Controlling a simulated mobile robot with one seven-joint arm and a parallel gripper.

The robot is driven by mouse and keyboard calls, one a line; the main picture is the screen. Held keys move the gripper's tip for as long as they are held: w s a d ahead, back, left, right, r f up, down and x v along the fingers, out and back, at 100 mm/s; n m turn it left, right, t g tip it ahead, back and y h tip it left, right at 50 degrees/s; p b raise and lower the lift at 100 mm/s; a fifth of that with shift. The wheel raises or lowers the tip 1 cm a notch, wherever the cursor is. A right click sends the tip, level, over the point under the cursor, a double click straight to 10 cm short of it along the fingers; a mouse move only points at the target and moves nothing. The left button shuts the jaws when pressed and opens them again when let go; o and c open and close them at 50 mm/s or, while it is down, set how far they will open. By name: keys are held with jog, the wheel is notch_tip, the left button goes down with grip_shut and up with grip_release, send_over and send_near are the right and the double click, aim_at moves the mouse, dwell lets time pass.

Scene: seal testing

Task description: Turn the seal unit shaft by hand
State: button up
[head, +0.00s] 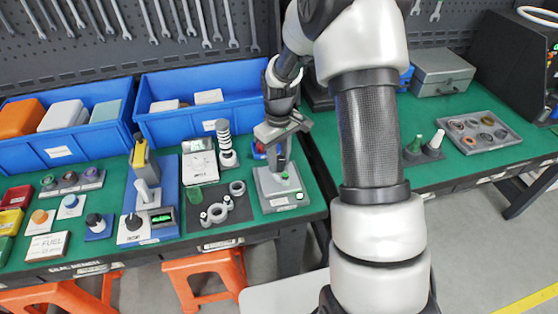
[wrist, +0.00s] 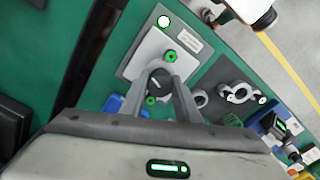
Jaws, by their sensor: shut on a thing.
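The seal unit (head: 282,201) is a light grey block near the right edge of the left green bench, with green fittings. Its square top plate shows in the wrist view (wrist: 142,60), with two green nuts and a grey round housing. My gripper (head: 281,165) reaches down over the unit from above. In the wrist view my gripper (wrist: 158,76) has both fingers close in on the seal unit shaft (wrist: 157,84), a short dark stub at the housing. The fingers are shut on the shaft. The fingertip contact is partly hidden.
Grey clamp rings (head: 218,212) lie on a dark mat left of the unit. A striped post (head: 225,145) stands behind them. Blue bins (head: 205,95) line the back. A gap (head: 318,200) separates the benches; a grey tray (head: 480,133) lies on the right one.

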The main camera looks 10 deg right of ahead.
jog(key=shift+m, duration=0.9)
jog(key=o, duration=1)
jog(key=shift+o, duration=0.2)
jog(key=shift+r, duration=0.1)
notch_tip(320, 180, up, 17)
jog(key=shift+r+p, duration=0.15)
jog(key=shift+p, duration=0.15)
